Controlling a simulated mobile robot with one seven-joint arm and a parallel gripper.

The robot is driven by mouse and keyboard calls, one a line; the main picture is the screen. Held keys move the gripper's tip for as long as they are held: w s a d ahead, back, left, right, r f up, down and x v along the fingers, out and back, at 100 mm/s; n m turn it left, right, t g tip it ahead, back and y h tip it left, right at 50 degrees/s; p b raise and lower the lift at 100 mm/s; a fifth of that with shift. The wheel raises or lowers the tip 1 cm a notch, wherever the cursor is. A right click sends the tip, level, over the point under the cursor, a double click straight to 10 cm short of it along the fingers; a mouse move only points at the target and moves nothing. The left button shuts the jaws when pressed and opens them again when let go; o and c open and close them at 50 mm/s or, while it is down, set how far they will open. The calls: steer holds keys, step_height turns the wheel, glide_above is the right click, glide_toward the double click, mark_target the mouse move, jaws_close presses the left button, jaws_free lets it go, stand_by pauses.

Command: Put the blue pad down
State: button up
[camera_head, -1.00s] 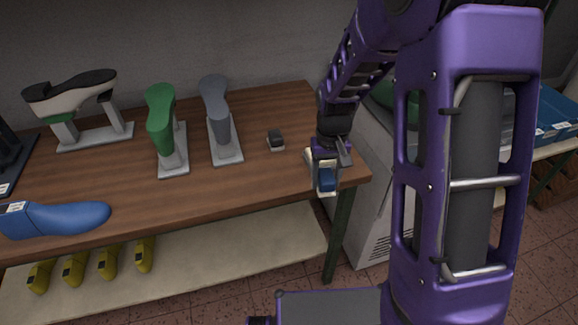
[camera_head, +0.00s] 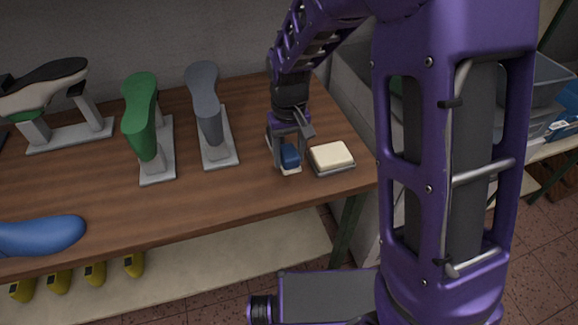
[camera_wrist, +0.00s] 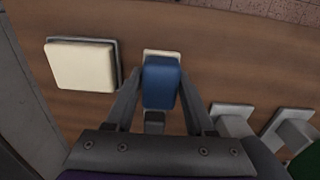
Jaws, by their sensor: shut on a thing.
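The blue pad (camera_head: 290,155) is between the fingers of my gripper (camera_head: 289,162), over the right part of the wooden table. In the wrist view the blue pad (camera_wrist: 161,83) is a rounded block. My gripper (camera_wrist: 160,78) is shut on it, one finger along each side. A pale edge (camera_wrist: 162,53) shows just past the pad, and a small dark block (camera_wrist: 154,121) shows on its other side. Whether the pad touches what is under it, I cannot tell.
A cream pad on a dark base (camera_head: 332,157) sits just right of my gripper, near the table's right edge. A grey last on a stand (camera_head: 207,115) and a green one (camera_head: 142,120) stand to the left. A blue last (camera_head: 40,235) lies front left. Bare wooden tabletop (camera_head: 215,190) lies in front.

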mark_target(289, 166)
steer(key=shift+f, duration=1.9)
steer(key=shift+f+b, duration=0.2)
steer(key=shift+b, duration=0.15)
steer(key=o, duration=1.2)
steer(key=shift+r, duration=0.15)
step_height(289, 166, up, 12)
steer(key=shift+r+p, duration=0.1)
steer(key=shift+p, duration=0.85)
